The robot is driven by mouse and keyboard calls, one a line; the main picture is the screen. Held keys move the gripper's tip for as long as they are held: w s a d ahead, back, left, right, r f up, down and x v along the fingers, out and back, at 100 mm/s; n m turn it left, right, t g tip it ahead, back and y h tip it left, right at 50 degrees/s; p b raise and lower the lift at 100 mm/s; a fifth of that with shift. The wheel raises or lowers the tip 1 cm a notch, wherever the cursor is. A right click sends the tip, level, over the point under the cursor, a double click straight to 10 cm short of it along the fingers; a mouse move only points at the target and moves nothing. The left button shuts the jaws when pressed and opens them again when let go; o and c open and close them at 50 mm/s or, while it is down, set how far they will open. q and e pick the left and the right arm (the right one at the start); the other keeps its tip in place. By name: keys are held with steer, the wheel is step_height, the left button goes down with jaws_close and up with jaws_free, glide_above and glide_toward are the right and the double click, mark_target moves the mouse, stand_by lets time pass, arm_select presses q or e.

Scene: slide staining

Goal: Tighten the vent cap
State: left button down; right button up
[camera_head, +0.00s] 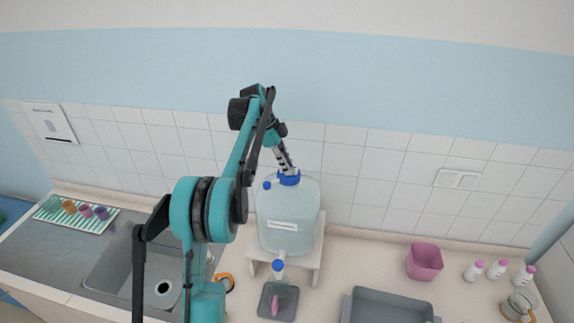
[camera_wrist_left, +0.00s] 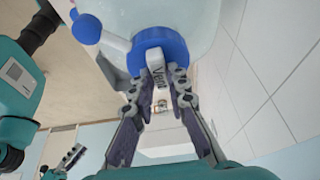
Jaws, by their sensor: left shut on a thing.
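A large clear bottle (camera_head: 287,215) stands upright on a white stand. The blue vent cap (camera_head: 289,179) is on its top opening. In the left wrist view the blue cap (camera_wrist_left: 160,45) has a white tab marked "Vent" (camera_wrist_left: 156,68). My left gripper (camera_head: 286,166) reaches down to the cap from above. In its wrist view my left gripper (camera_wrist_left: 166,82) has its fingers on both sides of the tab, shut on the vent cap. What looks like my right gripper (camera_wrist_left: 72,157) shows small at the lower left of the wrist view; its jaw opening is unclear.
A smaller blue cap (camera_head: 267,185) sits beside the vent cap. A blue-topped spout (camera_head: 278,266) stands out in front, over a small grey tray (camera_head: 277,301). A pink bin (camera_head: 424,262), grey tray (camera_head: 388,306) and several bottles are at right; the sink (camera_head: 130,270) is left.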

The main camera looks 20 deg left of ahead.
stand_by(0.5)
arm_select(q)
steer(key=c, duration=1.5)
jaws_free()
steer(key=v, duration=1.2)
